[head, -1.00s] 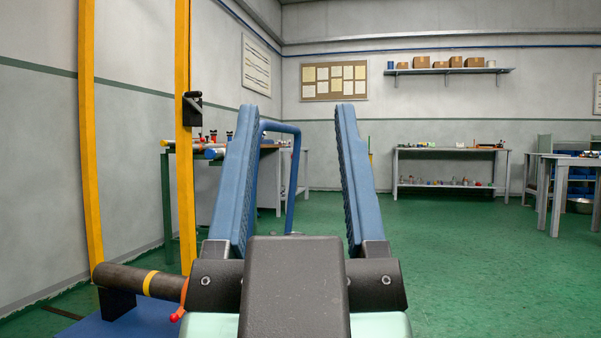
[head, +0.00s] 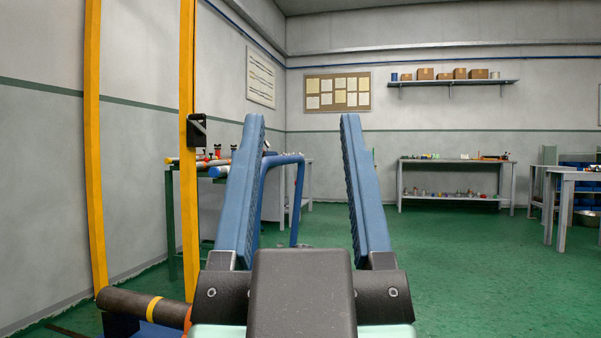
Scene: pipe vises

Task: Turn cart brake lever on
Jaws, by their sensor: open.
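My gripper (head: 302,118) is open and empty, with its two blue fingers pointing up and away in the middle of the head view. A blue tube handle (head: 284,161), perhaps the cart's, shows behind and between the fingers; the left finger hides part of it. At the lower left, a dark pipe (head: 126,301) with a yellow band lies above a blue surface (head: 155,331). A small orange part (head: 187,318) shows at the pipe's right end, beside my gripper's base and cut by the frame edge. I cannot tell whether it is the brake lever.
Two yellow posts (head: 93,150) stand at the left, one with a black bracket (head: 196,131). A workbench (head: 215,172) with pipes is behind them. Another bench (head: 455,161) stands at the back wall, and a table (head: 570,176) at the right. Green floor (head: 460,255) is clear at the right.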

